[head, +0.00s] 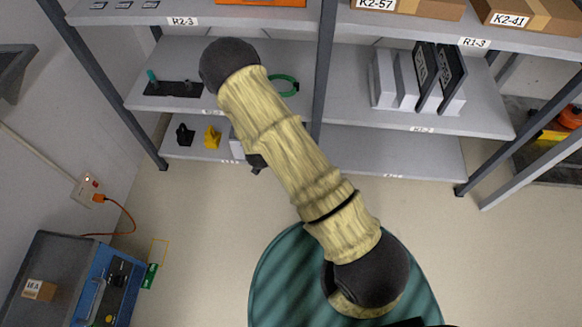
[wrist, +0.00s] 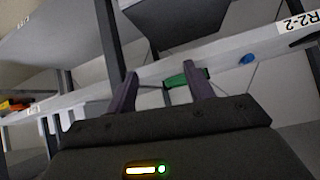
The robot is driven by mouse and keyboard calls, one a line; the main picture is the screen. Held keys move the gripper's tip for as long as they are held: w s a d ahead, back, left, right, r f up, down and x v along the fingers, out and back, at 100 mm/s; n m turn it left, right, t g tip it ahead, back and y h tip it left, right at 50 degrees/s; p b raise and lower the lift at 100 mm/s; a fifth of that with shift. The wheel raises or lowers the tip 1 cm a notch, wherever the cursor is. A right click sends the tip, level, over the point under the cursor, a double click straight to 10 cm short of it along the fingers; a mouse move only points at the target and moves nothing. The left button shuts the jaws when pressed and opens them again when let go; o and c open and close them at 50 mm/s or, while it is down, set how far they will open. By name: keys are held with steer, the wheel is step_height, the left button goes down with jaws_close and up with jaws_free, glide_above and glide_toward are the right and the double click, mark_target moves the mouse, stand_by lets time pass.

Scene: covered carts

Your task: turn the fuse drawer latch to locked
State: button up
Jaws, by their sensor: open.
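I cannot make out a fuse drawer latch for certain in either view. A blue cabinet (head: 92,285) with a dark front panel carrying small knobs and a yellow part stands at the lower left of the head view. The latch's position cannot be read. My gripper (wrist: 160,88) is open in the wrist view, its two dark fingers apart. A green piece (wrist: 186,78) shows beyond the fingers, near a shelf edge; I see nothing held. In the head view my covered arm crosses the middle and largely hides the gripper.
Grey shelving (head: 375,152) fills the back, with a green ring (head: 284,85), white and dark binders (head: 425,75), and a yellow item (head: 212,137) low down. An orange cable (head: 124,210) runs from a wall socket (head: 90,190). The floor between cabinet and shelves is mostly clear.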

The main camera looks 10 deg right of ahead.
steer(key=s+f+n+t+b, duration=0.1)
steer(key=s+f+t+b, duration=0.1)
steer(key=f+b, duration=0.3)
steer(key=s+d+f+n+t+h+b, duration=0.1)
steer(key=s+f+t+b, duration=0.2)
steer(key=f, duration=1.1)
steer(key=s+d+f+n+t+h+b, duration=0.1)
steer(key=s+f+t+b, duration=0.2)
steer(key=f+b, duration=0.4)
step_height(320, 180, down, 3)
steer(key=shift+d, duration=0.1)
steer(key=b+x, duration=0.6)
steer(key=x, duration=1.1)
steer(key=shift+w+b, duration=0.2)
steer(key=shift+b, duration=0.2)
steer(key=c, duration=1)
